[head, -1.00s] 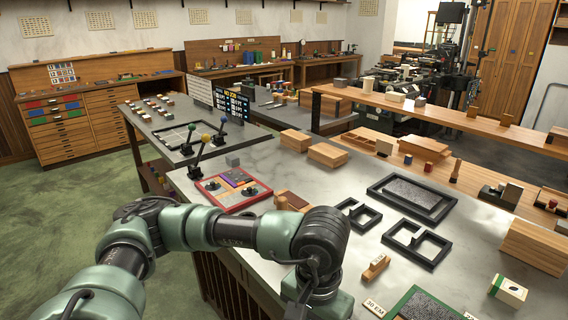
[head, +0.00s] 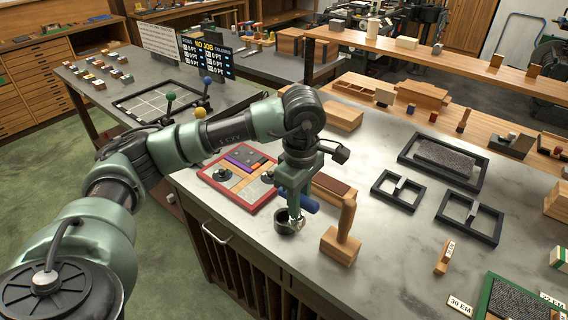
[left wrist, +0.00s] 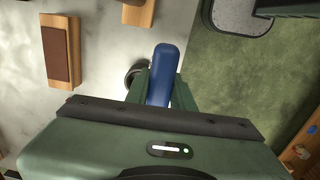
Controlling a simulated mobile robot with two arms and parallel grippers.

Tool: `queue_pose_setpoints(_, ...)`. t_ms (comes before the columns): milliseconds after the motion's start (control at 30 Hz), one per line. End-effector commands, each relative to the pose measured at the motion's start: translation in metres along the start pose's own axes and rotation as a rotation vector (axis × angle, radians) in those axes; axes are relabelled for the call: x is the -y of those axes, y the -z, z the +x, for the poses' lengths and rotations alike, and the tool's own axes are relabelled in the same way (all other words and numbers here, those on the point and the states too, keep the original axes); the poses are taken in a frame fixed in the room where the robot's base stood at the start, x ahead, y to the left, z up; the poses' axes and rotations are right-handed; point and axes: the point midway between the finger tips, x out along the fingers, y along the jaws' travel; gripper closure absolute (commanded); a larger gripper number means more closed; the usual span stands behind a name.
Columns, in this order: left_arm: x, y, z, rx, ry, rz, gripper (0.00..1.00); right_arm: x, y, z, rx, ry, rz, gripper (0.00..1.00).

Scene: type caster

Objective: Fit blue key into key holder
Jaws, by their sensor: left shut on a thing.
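My left gripper (head: 293,205) points down over the near edge of the grey table. It is shut on the blue key (head: 310,203), whose rounded blue handle sticks out to the right of the fingers. In the left wrist view the blue key (left wrist: 163,72) lies between the two green fingers. A dark round ring or cup (head: 289,223) shows just below the gripper; it may be the key holder, but I cannot tell for sure. The ring also shows beside the left finger in the left wrist view (left wrist: 131,76). I cannot tell whether the key touches it. My right gripper is not in view.
A wooden mallet-like piece (head: 341,246) stands close to the right of the gripper. A brown-topped wooden block (head: 333,189) lies behind it. A red-framed tray (head: 238,176) is to the left. Black frames (head: 470,217) lie further right, with bare tabletop between.

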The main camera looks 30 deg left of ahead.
Motion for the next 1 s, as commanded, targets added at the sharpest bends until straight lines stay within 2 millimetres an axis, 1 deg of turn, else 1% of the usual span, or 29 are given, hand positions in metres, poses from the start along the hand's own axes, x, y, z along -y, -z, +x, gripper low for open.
queue_pose_setpoints(33,-0.009,0.011,-0.008,0.001,0.003,-0.161,1.00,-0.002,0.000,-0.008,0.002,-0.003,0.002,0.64)
queue_pose_setpoints(100,-0.019,0.025,-0.013,0.002,0.005,-0.385,1.00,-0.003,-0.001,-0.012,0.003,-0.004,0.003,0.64)
queue_pose_setpoints(200,-0.030,0.042,-0.018,0.002,0.011,-0.652,1.00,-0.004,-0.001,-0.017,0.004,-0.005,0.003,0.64)
queue_pose_setpoints(300,-0.037,0.055,-0.021,0.001,0.017,-0.846,1.00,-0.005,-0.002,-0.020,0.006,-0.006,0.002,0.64)
queue_pose_setpoints(400,-0.040,0.063,-0.022,0.000,0.020,-0.965,1.00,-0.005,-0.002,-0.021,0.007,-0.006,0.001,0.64)
queue_pose_setpoints(533,-0.042,0.066,-0.023,-0.001,0.022,-1.023,1.00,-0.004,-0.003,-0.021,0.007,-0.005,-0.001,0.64)
queue_pose_setpoints(900,-0.042,0.066,-0.022,0.000,0.021,-1.023,1.00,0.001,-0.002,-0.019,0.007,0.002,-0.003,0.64)
queue_pose_setpoints(1000,-0.042,0.066,-0.018,0.000,0.022,-1.023,1.00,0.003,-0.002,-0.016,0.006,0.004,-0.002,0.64)
